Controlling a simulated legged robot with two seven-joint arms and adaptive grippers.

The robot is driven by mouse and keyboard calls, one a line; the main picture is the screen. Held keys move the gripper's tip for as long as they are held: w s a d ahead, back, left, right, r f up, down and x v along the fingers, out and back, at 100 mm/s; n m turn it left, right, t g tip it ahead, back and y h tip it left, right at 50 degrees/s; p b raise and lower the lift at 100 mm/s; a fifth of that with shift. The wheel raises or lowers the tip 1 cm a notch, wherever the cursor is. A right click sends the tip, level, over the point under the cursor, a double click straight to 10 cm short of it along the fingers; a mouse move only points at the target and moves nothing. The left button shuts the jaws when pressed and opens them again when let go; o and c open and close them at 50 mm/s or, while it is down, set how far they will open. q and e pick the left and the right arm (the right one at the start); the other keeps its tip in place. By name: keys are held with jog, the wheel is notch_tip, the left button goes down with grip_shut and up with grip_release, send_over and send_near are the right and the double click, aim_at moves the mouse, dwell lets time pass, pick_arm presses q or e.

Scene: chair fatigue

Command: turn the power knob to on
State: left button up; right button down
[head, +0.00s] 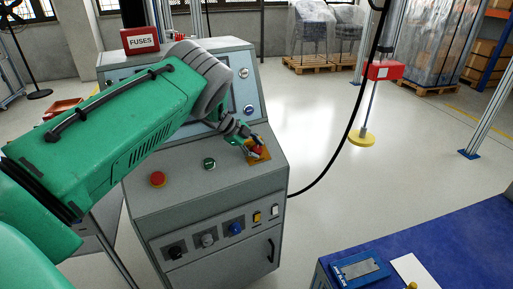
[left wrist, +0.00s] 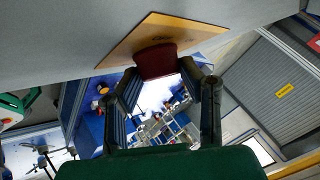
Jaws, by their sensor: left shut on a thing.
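The power knob, a red handle (head: 257,150), sits on a yellow-orange plate (head: 265,155) at the right of the sloped top of a grey control console (head: 200,190). My left gripper (head: 254,146) reaches over the console from the left and is shut on the knob. In the left wrist view, the dark red knob (left wrist: 156,61) stands between the two fingertips (left wrist: 163,76), in front of the yellow plate (left wrist: 165,35). The gripper partly hides the knob in the head view, and its exact angle is hard to read. My right gripper is not in view.
A red button (head: 158,179) and a green button (head: 209,163) sit left of the knob. Several knobs and switches line the console front. A red FUSES box (head: 140,40) stands on top. A blue table (head: 440,245) is at lower right. The floor between is clear.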

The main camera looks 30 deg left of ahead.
aim_at(255, 147)
pick_arm(q)
jog(key=shift+s+a+f, duration=0.1)
jog(key=shift+a+f, duration=0.05)
jog(key=shift+f, duration=0.05)
jog(key=o, duration=0.9)
jog(key=shift+o, duration=1.2)
jog(key=shift+w+a, duration=0.1)
jog(key=shift+w, duration=0.1)
jog(key=shift+r, duration=0.1)
jog(key=shift+r, duration=0.25)
notch_tip(255, 147, up, 9)
jog(key=shift+a+r, duration=0.1)
